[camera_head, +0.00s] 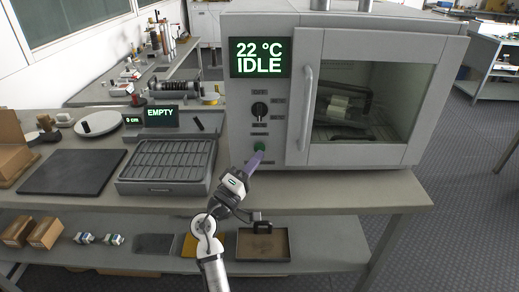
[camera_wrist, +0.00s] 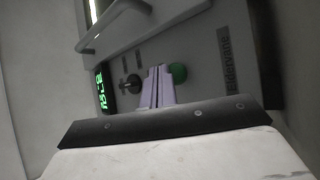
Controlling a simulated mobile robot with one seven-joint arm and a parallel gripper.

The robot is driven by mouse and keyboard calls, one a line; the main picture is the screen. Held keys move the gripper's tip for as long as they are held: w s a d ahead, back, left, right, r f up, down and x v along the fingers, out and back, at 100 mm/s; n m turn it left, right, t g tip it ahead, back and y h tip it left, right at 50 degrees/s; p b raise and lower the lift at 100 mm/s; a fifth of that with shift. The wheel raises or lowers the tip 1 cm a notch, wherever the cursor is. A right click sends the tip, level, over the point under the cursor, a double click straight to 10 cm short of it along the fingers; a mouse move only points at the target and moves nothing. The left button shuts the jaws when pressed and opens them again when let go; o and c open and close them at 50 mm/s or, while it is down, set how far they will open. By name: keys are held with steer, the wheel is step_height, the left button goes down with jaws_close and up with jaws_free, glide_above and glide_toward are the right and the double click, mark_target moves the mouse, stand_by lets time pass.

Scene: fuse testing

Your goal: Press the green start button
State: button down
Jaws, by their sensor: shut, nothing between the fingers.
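The green start button (camera_head: 260,146) is on the lower part of the oven's front panel, below a black rotary knob (camera_head: 259,109). It also shows in the wrist view (camera_wrist: 179,73), just right of my fingertips. My gripper (camera_head: 257,158) is shut and empty, with its purple fingers pointing at the panel right by the button. In the wrist view the fingers (camera_wrist: 158,72) overlap the button's left edge; I cannot tell whether they touch it. The oven (camera_head: 345,95) has a display (camera_head: 261,57) reading 22 °C IDLE.
The oven door (camera_head: 365,95) is closed, its handle (camera_head: 306,108) right of the button. A ribbed tray unit (camera_head: 168,162) with an EMPTY display (camera_head: 161,116) stands left of my gripper. A dark mat (camera_head: 72,171) lies farther left. A lower shelf (camera_head: 330,245) holds boxes and trays.

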steer(key=shift+w, duration=0.1)
steer(key=shift+w+b, duration=0.35)
steer(key=shift+w+b, duration=0.3)
steer(key=shift+w, duration=0.15)
stand_by(0.7)
steer(key=shift+s, duration=0.95)
steer(key=s, duration=0.5)
steer(key=shift+b, duration=0.3)
stand_by(0.5)
